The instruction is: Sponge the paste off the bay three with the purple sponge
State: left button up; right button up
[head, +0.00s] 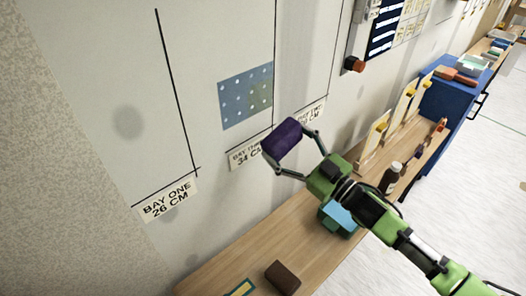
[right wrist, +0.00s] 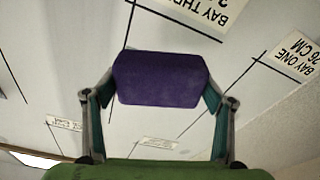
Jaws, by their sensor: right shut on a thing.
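My right gripper (head: 287,143) is shut on the purple sponge (head: 281,138), one finger at each end. The sponge also shows between the fingers in the right wrist view (right wrist: 160,79). It is at the wall in front of the bay three label (head: 246,153), partly covering it; I cannot tell whether it touches the wall. Above that label, a blue dotted sheet (head: 238,99) is on the wall, with a dull yellowish smear (head: 261,95) on its right half. The bay three label also shows in the right wrist view (right wrist: 205,12). My left gripper is not in view.
The bay one label (head: 167,200) is to the left. Below the wall, a wooden bench (head: 235,248) carries a brown block (head: 282,278), a teal item (head: 338,218) and a dark bottle (head: 390,178). A blue cabinet (head: 450,105) and a red-orange wall button (head: 354,64) are to the right.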

aim_at(261, 118)
jog(key=shift+w+d+f+m, duration=0.2)
jog(key=shift+w+d+m, duration=0.1)
jog(key=shift+d+m, duration=0.2)
jog(key=shift+w+d+f+m, duration=0.25)
jog(key=shift+d+m, duration=0.15)
jog(key=shift+d, duration=0.1)
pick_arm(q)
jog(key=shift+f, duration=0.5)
pick_arm(e)
jog(key=shift+r, duration=0.1)
jog(key=shift+w+a, duration=0.1)
jog(key=shift+a, duration=0.1)
pick_arm(q)
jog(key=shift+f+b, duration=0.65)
jog(key=shift+b, duration=0.15)
pick_arm(e)
jog(key=x, duration=0.4)
jog(key=f+x, duration=0.1)
jog(key=x, duration=0.1)
jog(key=shift+w, duration=0.1)
jog(key=shift+x, duration=1.25)
dwell(2.0)
